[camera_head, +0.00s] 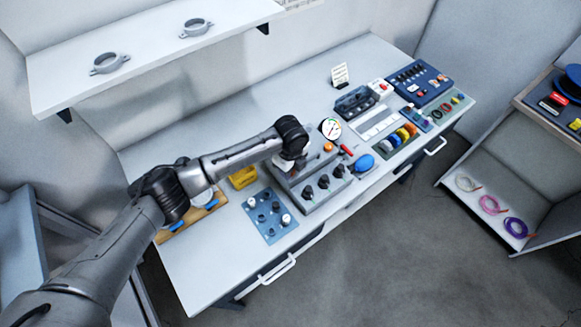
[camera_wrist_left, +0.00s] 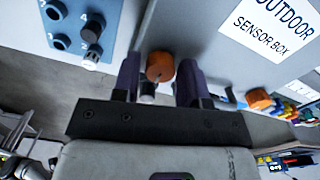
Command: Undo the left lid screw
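The grey sensor box (camera_head: 312,200) stands on the bench; its lid label reads "OUTDOOR SENSOR BOX" (camera_wrist_left: 272,25) in the left wrist view. My left gripper (camera_head: 291,163) is over the box's left end. In the left wrist view my left gripper (camera_wrist_left: 160,75) is open, its two dark fingers either side of an orange lid screw (camera_wrist_left: 160,66). Slim gaps show beside the screw; I cannot tell its depth between the fingers. The gripper hides this left screw in the head view. The right orange lid screw (camera_head: 328,147) is clear of the gripper and also shows in the left wrist view (camera_wrist_left: 258,98). My right gripper is out of view.
A blue tray (camera_head: 271,214) with several knobs lies left of the box. A round gauge (camera_head: 331,128), a red-handled tool (camera_head: 347,149) and a blue bulb (camera_head: 363,163) are close on the right. A yellow block (camera_head: 243,177) stands behind the tray. The bench's front left is bare.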

